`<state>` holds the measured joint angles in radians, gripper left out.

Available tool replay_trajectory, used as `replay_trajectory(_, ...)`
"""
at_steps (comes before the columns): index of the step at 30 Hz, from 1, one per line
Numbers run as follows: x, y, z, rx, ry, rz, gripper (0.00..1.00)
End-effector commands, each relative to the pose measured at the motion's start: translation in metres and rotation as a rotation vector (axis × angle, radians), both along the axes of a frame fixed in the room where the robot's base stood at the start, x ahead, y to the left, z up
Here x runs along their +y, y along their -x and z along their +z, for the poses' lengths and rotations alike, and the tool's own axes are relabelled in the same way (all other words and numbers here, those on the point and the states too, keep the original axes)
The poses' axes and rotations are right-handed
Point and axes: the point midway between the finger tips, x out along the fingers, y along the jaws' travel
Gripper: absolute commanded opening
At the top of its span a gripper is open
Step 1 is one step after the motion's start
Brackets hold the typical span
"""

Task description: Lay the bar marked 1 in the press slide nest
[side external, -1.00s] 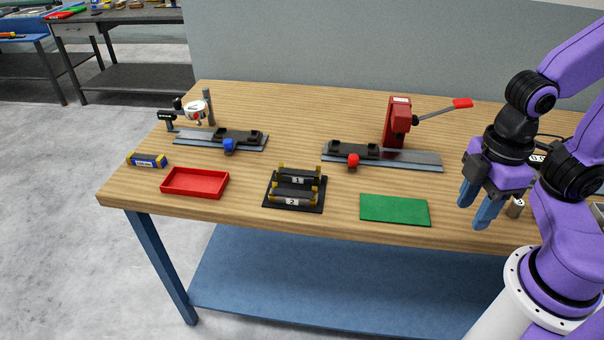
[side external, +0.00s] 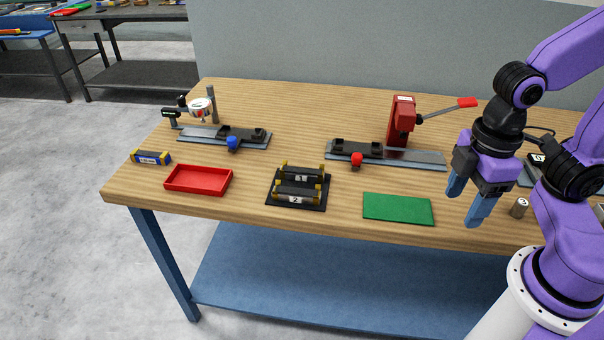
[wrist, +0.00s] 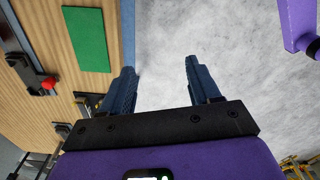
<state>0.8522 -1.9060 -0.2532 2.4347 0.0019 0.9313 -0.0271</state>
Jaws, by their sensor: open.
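The bar marked 1 (side external: 301,178) lies in the rear place of a black rack (side external: 322,206) with yellow ends. A bar marked 2 (side external: 296,199) lies in front of it. The red press (side external: 402,120) stands at the back right, with a red-tipped lever. Its slide nest (side external: 363,150), dark and apparently empty, sits on a metal rail to the left of the press, behind a red knob (side external: 357,159). My gripper (side external: 467,205) is open and empty, pointing down near the table's front right edge, well right of the rack. The wrist view shows its spread fingers (wrist: 160,70) over floor.
A green mat (side external: 398,208) lies between rack and gripper. A red tray (side external: 198,180) and a blue-yellow block (side external: 151,157) are at left. A dial gauge (side external: 201,108) with a blue-knob slide (side external: 234,143) stands behind them. A small cylinder (side external: 519,207) stands right of my gripper.

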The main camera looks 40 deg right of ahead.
Motion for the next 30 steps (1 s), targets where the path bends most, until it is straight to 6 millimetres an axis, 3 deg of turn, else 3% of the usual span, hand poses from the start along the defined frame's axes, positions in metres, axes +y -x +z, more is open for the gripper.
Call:
replay_trajectory(6,0.039,-0.066,0.015,0.002,0.006,-0.053,0.62)
replay_trajectory(15,0.075,-0.168,0.024,0.004,0.014,-0.123,0.62)
replay_trajectory(23,0.085,-0.258,0.022,0.008,0.019,-0.185,0.62)
replay_trajectory(30,0.073,-0.334,0.012,0.013,0.023,-0.242,0.62)
